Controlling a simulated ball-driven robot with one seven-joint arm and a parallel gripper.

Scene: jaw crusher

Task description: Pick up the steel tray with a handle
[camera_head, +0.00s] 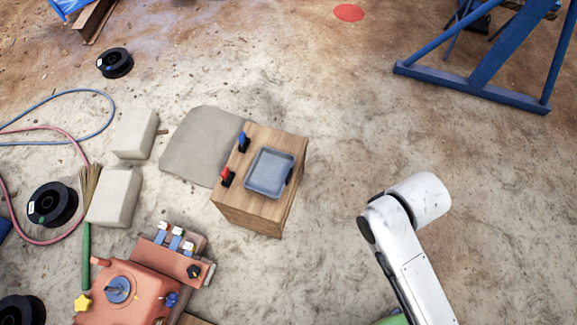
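The steel tray (268,173) is a shallow grey rectangular tray with a lighter rim. It lies flat on top of a wooden block (252,214) near the middle of the view. A small dark part shows at its right edge; I cannot tell if this is the handle. My white arm reaches up from the bottom right, and its visible part is to the right of the block, apart from the tray. My gripper does not show.
On the block's left side stand a blue-topped item (243,142) and a red-topped item (227,177). An orange machine (130,292) is at the lower left. Pale blocks (134,134) and a grey slab (202,146) lie left. Ground right of the block is clear.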

